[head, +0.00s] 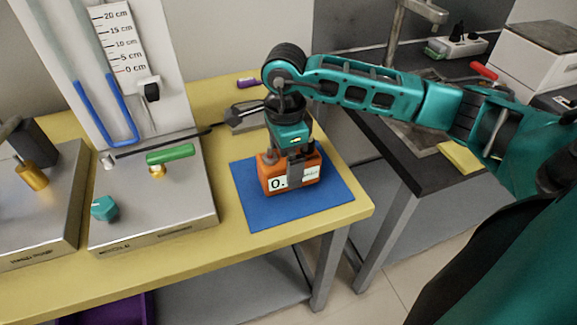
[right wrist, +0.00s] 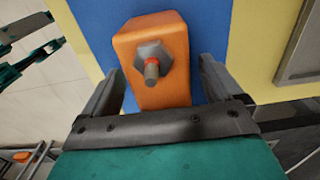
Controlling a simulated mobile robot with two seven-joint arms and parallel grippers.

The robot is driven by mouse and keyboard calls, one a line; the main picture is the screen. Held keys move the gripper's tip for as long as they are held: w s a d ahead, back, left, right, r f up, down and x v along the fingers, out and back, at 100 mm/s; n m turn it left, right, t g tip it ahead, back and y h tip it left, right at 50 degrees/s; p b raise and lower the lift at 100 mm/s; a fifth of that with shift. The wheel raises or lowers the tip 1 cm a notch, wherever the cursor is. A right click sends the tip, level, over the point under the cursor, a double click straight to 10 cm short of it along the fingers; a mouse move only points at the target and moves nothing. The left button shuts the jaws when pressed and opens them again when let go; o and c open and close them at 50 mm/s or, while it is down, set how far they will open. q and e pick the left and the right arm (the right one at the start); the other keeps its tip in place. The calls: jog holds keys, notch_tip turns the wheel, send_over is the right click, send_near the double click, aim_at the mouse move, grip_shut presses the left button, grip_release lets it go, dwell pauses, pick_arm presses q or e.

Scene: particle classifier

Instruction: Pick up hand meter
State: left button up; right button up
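The hand meter is an orange box (head: 310,176) with a white display reading "0." on its front. It stands on a blue mat (head: 250,208) near the right end of the yellow table. My right gripper (head: 288,172) points down over the meter and hides part of its front. In the right wrist view the meter (right wrist: 165,35) lies between the two grey fingers (right wrist: 160,85), with a gap on the left and right. A grey bolt with a red ring sticks out of its top. Teal and grey parts of mine show at upper left; I cannot tell whether they are my left gripper.
Left of the mat stands a metal box (head: 190,205) with a green handle (head: 170,154) and a teal knob (head: 104,208). A board with blue tubes (head: 105,130) stands behind. A dark bench (head: 390,165) is at right, past a gap.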

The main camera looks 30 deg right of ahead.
jog(key=c, duration=1.2)
jog(key=shift+c, duration=0.5)
jog(key=shift+r, duration=0.15)
